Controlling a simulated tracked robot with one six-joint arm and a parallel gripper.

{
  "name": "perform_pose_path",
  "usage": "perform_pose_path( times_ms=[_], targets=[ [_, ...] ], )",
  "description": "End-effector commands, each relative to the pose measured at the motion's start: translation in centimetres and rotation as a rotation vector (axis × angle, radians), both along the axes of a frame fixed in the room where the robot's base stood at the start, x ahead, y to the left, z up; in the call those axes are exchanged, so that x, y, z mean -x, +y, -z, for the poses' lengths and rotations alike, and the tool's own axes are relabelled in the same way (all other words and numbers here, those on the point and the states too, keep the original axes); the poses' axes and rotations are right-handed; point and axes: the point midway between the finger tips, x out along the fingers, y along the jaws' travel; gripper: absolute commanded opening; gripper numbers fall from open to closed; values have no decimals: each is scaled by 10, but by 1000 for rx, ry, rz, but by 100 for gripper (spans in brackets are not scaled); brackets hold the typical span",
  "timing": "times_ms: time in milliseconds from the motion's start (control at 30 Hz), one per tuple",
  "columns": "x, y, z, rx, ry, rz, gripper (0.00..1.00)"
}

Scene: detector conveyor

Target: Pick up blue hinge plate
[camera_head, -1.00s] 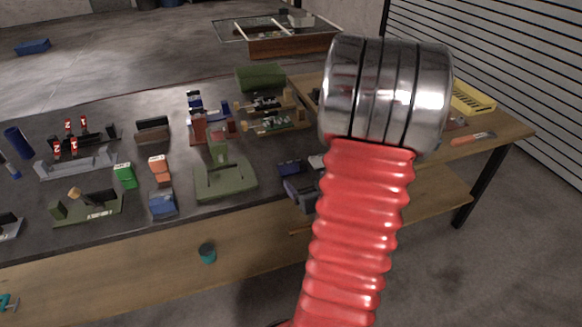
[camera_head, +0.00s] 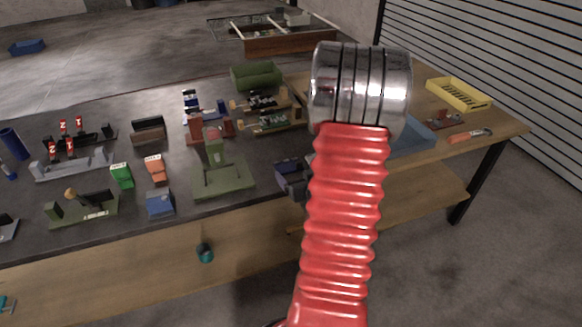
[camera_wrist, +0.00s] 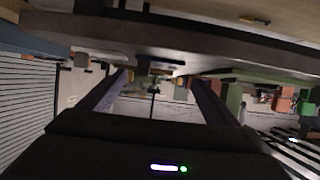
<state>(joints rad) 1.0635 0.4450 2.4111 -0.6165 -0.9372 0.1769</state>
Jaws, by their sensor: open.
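A dark blue piece (camera_head: 291,176), which looks like the blue hinge plate, is at the table's front edge. It is just left of my red arm, which may hide part of it; its outline is unclear. In the wrist view, which is upside down, a small bluish piece (camera_wrist: 152,67) shows at the table edge beyond my gripper (camera_wrist: 160,78). I cannot tell whether it is the same piece. The two purple fingers are apart with nothing visibly held between them. In the head view I cannot make out my gripper clearly.
A green stand (camera_head: 222,181) is left of the dark blue piece, with a blue block (camera_head: 160,203), an orange block (camera_head: 155,168) and a green block (camera_head: 121,176) further left. A blue tray (camera_head: 412,138) and yellow crate (camera_head: 459,94) are on the right.

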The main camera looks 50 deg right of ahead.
Motion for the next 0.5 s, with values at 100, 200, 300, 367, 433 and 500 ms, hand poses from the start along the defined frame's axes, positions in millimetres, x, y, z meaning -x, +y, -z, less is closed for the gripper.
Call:
perform_pose_path(
  times_ms=[100, 200, 300, 367, 433, 500],
  targets=[
    [-11, -6, 6, -1, 0, -2, 84],
    [-16, -9, 8, 0, 0, -1, 84],
    [-17, -10, 8, 0, 0, 0, 84],
    [-16, -10, 8, 0, 0, 0, 84],
    [-16, -10, 8, 0, 0, 0, 84],
    [-16, -10, 8, 0, 0, 0, 84]
  ],
)
